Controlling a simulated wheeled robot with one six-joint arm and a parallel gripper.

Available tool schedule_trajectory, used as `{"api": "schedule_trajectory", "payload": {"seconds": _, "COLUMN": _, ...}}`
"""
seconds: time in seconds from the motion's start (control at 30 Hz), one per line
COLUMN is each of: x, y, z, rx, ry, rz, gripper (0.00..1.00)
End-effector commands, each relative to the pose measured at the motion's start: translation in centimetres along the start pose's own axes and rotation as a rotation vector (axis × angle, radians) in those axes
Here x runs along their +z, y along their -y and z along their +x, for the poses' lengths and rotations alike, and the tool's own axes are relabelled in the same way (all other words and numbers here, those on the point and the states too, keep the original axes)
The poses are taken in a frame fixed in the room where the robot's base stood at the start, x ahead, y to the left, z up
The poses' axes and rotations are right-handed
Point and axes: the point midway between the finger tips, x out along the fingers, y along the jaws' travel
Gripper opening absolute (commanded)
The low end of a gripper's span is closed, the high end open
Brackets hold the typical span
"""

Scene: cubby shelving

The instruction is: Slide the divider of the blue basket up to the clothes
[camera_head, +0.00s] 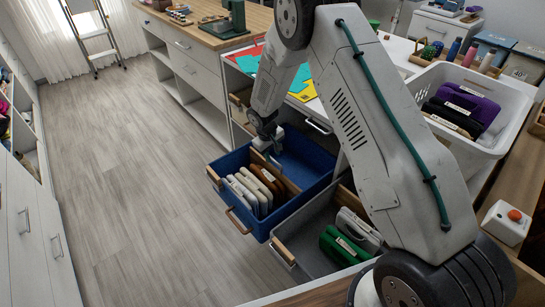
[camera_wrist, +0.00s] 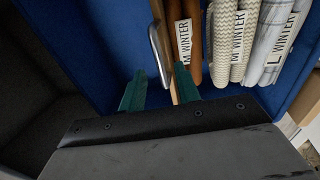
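The blue basket (camera_head: 305,150) is in a pulled-out drawer, and its blue inside (camera_wrist: 95,40) fills much of the wrist view. Folded brown clothes (camera_wrist: 190,55) and cream clothes (camera_wrist: 222,45) stand upright in it, with "WINTER" labels; they also show in the head view (camera_head: 249,192). The wooden divider (camera_wrist: 179,88), with a grey metal piece (camera_wrist: 160,50), stands just left of the brown clothes in the wrist view. I cannot tell whether they touch. My gripper (camera_wrist: 159,90) is open, its green fingers on either side of the divider, with a gap at the left finger.
A white basket (camera_head: 496,85) with purple and black clothes is on the right counter. The floor (camera_head: 130,190) to the left is clear.

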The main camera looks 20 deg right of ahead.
Motion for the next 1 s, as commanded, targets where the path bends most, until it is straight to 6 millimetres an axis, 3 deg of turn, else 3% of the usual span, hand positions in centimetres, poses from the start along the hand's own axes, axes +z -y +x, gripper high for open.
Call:
{"api": "schedule_trajectory", "payload": {"seconds": 0.2, "x": -0.1, "y": 0.0, "z": 2.0, "rx": 0.0, "ry": -0.001, "rz": 0.002, "gripper": 0.33}}
{"api": "schedule_trajectory", "payload": {"seconds": 0.47, "x": 0.0, "y": -0.1, "z": 2.2, "rx": 0.0, "ry": -0.001, "rz": 0.002, "gripper": 0.33}}
{"api": "schedule_trajectory", "payload": {"seconds": 0.5, "x": 0.0, "y": -0.1, "z": 2.2, "rx": 0.0, "ry": -0.001, "rz": 0.002, "gripper": 0.3}}
{"api": "schedule_trajectory", "payload": {"seconds": 0.6, "x": 0.0, "y": -0.1, "z": 2.2, "rx": 0.0, "ry": -0.001, "rz": 0.002, "gripper": 0.02}}
{"api": "schedule_trajectory", "payload": {"seconds": 1.0, "x": 0.0, "y": 1.0, "z": 1.9, "rx": 0.0, "ry": -0.001, "rz": 0.001, "gripper": 0.0}}
